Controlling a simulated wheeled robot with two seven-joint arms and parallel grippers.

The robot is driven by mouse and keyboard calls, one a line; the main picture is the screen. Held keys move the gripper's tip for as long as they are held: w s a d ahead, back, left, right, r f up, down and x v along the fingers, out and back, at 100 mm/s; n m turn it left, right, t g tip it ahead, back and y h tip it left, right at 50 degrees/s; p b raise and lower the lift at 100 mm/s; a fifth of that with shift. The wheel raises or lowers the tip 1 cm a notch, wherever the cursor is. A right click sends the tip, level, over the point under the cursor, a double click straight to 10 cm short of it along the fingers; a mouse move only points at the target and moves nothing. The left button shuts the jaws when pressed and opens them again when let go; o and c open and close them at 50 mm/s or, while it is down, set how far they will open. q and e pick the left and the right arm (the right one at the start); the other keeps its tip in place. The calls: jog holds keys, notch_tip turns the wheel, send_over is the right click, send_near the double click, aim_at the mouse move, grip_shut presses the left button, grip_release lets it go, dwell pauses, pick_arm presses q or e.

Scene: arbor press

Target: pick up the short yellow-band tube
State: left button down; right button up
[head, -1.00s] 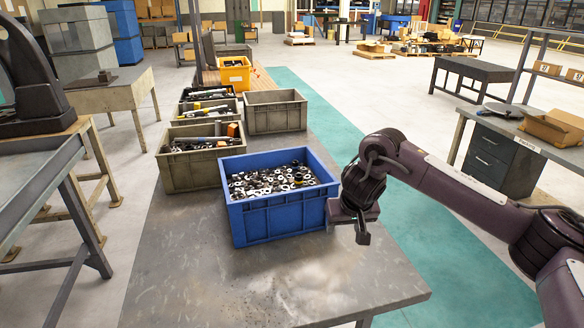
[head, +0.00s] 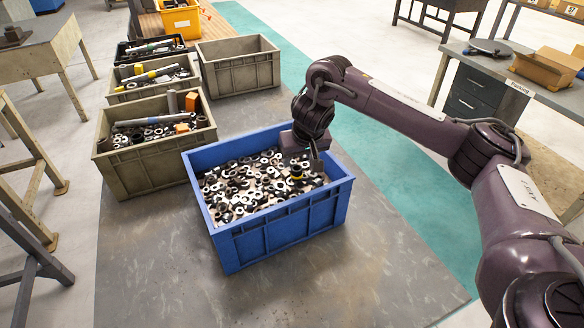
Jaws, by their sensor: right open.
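A small dark tube with a yellow band (head: 297,173) stands among the loose parts in the blue bin (head: 285,232), near its right wall. My right gripper (head: 306,162) points down just above it, over the right side of the bin, and is open. One finger shows to the right of the tube's top. I cannot tell whether the fingers touch it. My left gripper is out of view.
Several dark nuts and washers (head: 245,187) fill the blue bin. Grey bins (head: 150,172) with long tubes and orange blocks stand at left. An empty-looking grey bin (head: 240,70) is behind. The bench front (head: 330,290) is clear.

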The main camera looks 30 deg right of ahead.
aim_at(297, 168)
jog(key=shift+f, duration=0.55)
jog(key=shift+w+d+f+p, duration=0.1)
jog(key=shift+w+f+p, duration=0.1)
jog(key=shift+p, duration=0.2)
jog(key=p+x, duration=0.1)
jog(key=x, duration=0.2)
jog(key=shift+w+f, duration=0.25)
jog(key=shift+f, duration=0.1)
jog(key=shift+w+f, duration=0.2)
jog(key=shift+f, duration=0.2)
jog(key=shift+r, duration=0.1)
jog(key=c, duration=1.1)
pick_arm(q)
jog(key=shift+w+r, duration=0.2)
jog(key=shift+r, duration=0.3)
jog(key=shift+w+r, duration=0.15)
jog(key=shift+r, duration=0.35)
pick_arm(e)
jog(key=shift+c, duration=0.2)
